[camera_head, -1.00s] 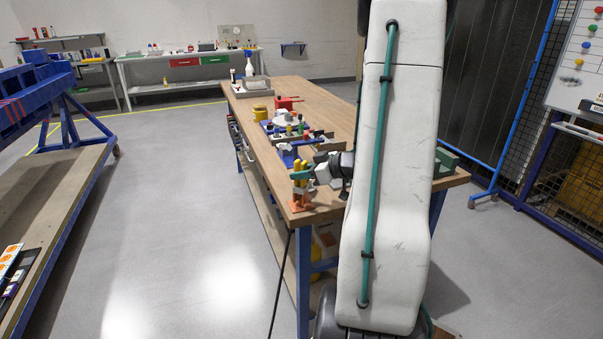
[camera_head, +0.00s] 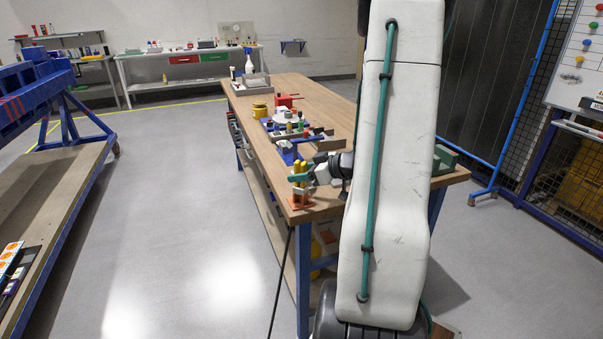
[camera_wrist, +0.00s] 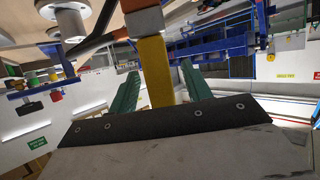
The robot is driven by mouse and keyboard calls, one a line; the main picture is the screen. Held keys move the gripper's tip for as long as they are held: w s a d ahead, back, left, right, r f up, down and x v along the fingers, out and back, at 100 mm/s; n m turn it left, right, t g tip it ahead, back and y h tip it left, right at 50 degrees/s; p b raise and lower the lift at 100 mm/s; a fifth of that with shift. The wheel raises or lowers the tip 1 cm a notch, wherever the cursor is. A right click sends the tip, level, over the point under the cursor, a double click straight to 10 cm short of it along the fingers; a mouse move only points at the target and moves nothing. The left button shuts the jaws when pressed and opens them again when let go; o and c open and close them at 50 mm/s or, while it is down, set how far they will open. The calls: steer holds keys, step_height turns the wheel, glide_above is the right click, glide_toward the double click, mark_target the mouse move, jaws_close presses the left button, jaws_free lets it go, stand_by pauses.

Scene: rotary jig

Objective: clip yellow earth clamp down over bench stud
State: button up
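The yellow earth clamp (camera_head: 298,169) stands upright at the near left corner of the bench, with orange parts below it. In the wrist view a yellow bar of it (camera_wrist: 157,70) rises between the two green fingers of my gripper (camera_wrist: 159,80). The fingers are apart, with a gap showing on each side of the bar. In the head view my gripper (camera_head: 303,178) is at the clamp, partly overlapping it. A grey flanged post (camera_wrist: 72,22) shows at the upper left of the wrist view; I cannot tell whether it is the bench stud.
The wooden bench (camera_head: 335,120) carries a blue jig (camera_head: 287,150) with small coloured parts, a yellow pot (camera_head: 260,112) and a red tool (camera_head: 287,100) farther back. A green block (camera_head: 445,158) sits at the right. The bench's middle right is clear.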

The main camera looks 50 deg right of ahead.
steer(key=v, duration=0.7)
steer(key=shift+s, duration=0.35)
steer(key=shift+r, duration=0.15)
